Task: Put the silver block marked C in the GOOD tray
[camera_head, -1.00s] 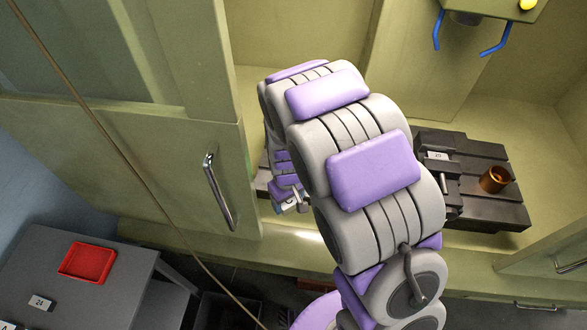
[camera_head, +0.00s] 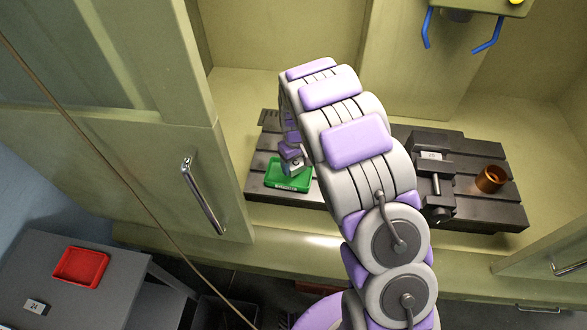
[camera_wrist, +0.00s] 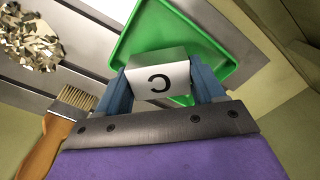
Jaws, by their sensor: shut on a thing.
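The silver block marked C (camera_wrist: 160,78) is between the two blue-grey fingers of my gripper (camera_wrist: 162,85) in the wrist view. My gripper is shut on it, and the letter faces the camera. A green tray (camera_wrist: 130,38) lies beyond the block in that view. In the head view the green tray (camera_head: 288,182) sits on the dark slotted machine table, with a label on its front that is too small to read. My gripper (camera_head: 294,165) is at the tray's upper edge in the picture. My arm hides part of the area there.
A vise (camera_head: 432,185) and a copper-coloured cup (camera_head: 490,179) are on the machine table at right. A red tray (camera_head: 80,267) is on the grey cart at lower left. In the wrist view, a brush (camera_wrist: 60,120) and metal shavings (camera_wrist: 28,42) lie left of the tray.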

